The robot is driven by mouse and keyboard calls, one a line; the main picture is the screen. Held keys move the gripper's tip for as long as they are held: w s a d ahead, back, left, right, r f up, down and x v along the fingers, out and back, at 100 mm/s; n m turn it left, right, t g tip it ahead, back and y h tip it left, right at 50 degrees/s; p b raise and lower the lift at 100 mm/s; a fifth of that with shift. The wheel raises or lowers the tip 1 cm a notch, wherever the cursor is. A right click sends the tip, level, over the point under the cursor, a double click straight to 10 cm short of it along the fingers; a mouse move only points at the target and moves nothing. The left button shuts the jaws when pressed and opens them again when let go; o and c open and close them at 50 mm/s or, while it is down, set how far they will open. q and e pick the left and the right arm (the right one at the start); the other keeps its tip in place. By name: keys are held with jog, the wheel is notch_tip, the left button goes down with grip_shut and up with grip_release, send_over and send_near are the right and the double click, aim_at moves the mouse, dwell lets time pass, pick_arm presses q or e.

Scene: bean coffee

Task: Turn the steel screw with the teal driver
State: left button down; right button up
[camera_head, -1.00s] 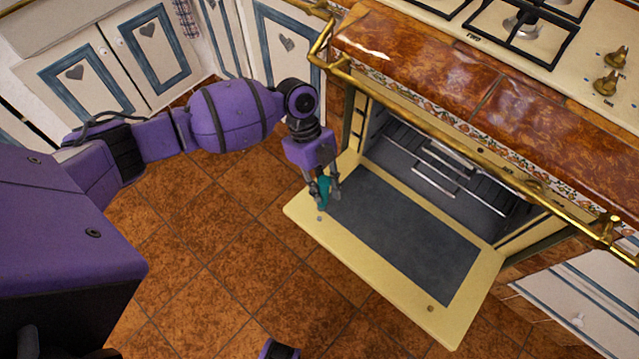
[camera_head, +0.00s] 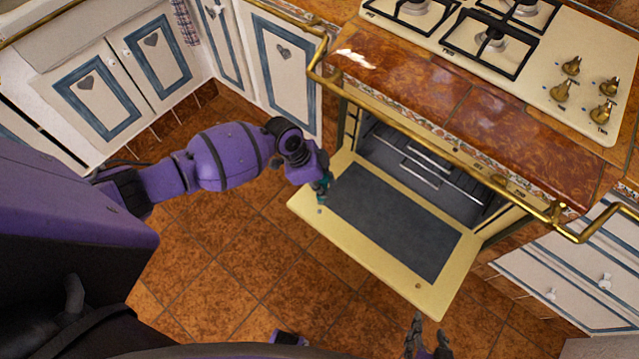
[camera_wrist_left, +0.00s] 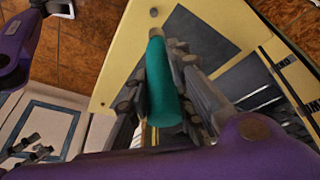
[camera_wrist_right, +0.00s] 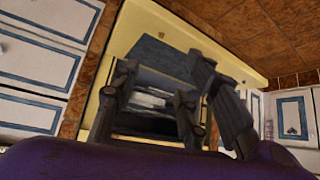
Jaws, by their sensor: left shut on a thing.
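The teal driver (camera_head: 326,186) is held in my left gripper (camera_head: 321,187), over the left part of the lowered oven door. In the left wrist view the driver (camera_wrist_left: 163,85) lies between the closed fingers. A small grey screw head (camera_head: 319,211) sits near the door's left free corner, just below the gripper in the head view; contact with the driver cannot be told. A second, brownish dot (camera_head: 418,286) sits near the right corner. My right gripper (camera_head: 428,330) is at the bottom edge of the head view, with its fingers apart and empty.
The cream oven door (camera_head: 303,202) hangs open with a dark panel. Above are a brass rail (camera_head: 440,140), a brown tiled counter (camera_head: 430,85) and a hob (camera_head: 500,60). White-blue cabinets (camera_head: 95,105) stand left. The tiled floor (camera_head: 240,265) before the door is clear.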

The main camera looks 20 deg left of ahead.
pick_arm(q)
jog(key=n+p, duration=0.1)
jog(key=r+n+t+p, duration=0.1)
jog(key=n, duration=0.1)
jog(key=shift+w, duration=0.2)
jog(key=shift+d+n+y+p, duration=0.1)
jog(key=shift+n+y+p, duration=0.2)
jog(key=shift+n+p, duration=0.25)
jog(key=f+b, duration=0.1)
jog(key=f, duration=0.1)
jog(key=s+f, duration=0.1)
jog(key=f, duration=0.1)
jog(key=shift+f+b, duration=0.1)
jog(key=shift+b, duration=0.3)
jog(key=shift+f, duration=0.35)
jog(key=shift+f+b, duration=0.5)
jog(key=shift+f, duration=0.25)
jog(key=shift+w+f, duration=0.1)
jog(key=shift+f, duration=0.05)
pick_arm(e)
jog(key=shift+w+r, duration=0.15)
jog(key=shift+r, duration=0.15)
